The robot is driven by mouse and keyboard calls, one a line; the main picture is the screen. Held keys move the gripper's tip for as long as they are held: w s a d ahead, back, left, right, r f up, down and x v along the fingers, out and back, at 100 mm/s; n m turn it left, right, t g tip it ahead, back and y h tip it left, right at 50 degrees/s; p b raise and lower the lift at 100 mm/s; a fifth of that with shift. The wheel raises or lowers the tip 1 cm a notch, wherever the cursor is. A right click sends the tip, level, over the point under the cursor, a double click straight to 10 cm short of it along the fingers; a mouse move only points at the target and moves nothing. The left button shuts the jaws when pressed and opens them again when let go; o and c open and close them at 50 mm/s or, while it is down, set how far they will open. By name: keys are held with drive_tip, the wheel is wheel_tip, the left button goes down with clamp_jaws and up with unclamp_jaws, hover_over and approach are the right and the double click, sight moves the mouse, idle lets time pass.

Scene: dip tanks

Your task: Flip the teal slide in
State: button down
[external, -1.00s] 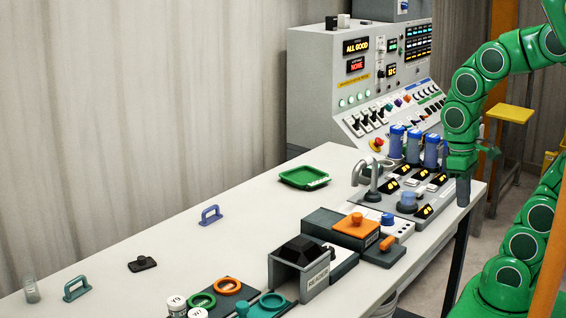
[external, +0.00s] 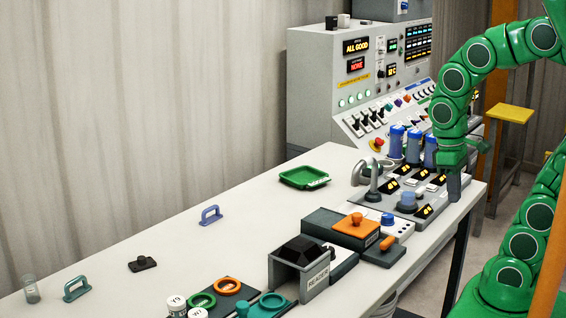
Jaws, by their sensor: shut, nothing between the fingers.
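Several teal things show, and I cannot tell which one is the slide. A small teal arched handle piece (external: 76,289) stands at the near left of the table. A tiny teal control seems to sit among the coloured switches on the console, too small to read. My gripper (external: 454,188) points down, shut and empty, at the right end of the table. It is beside the bank of units with yellow displays, far from the teal handle piece and the ring.
Blue-topped cylinders (external: 414,148) stand just left of my gripper. A green tray (external: 304,178), a blue handle piece (external: 211,215), an orange-topped block (external: 355,228) and a reader box (external: 300,272) stand on the table (external: 160,258). The console (external: 340,95) rises behind. The table's left-middle is mostly clear.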

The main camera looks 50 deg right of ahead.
drive_tip(key=w+a+r+n+t+h, duration=0.15)
drive_tip(key=w+a+n, duration=0.35)
drive_tip(key=w+a, duration=0.65)
drive_tip(key=w+a+r+n+g+h, duration=0.15)
drive_tip(key=w+a+n, duration=0.35)
drive_tip(key=w+a, duration=0.7)
drive_tip(key=a+f+n+t, duration=0.1)
drive_tip(key=a+f+n, duration=0.2)
drive_tip(key=a, duration=0.6)
drive_tip(key=a+f+n+t, duration=0.1)
drive_tip(key=a+n, duration=0.3)
drive_tip(key=a, duration=0.6)
drive_tip(key=a+f+n+t+h, duration=0.1)
drive_tip(key=a+f+n, duration=0.2)
drive_tip(key=a, duration=0.7)
drive_tip(key=shift+w+f, duration=0.4)
drive_tip(key=shift+f, duration=0.45)
drive_tip(key=shift+f, duration=0.1)
drive_tip(key=shift+x, duration=4.9)
drive_tip(key=shift+w+d, duration=0.1)
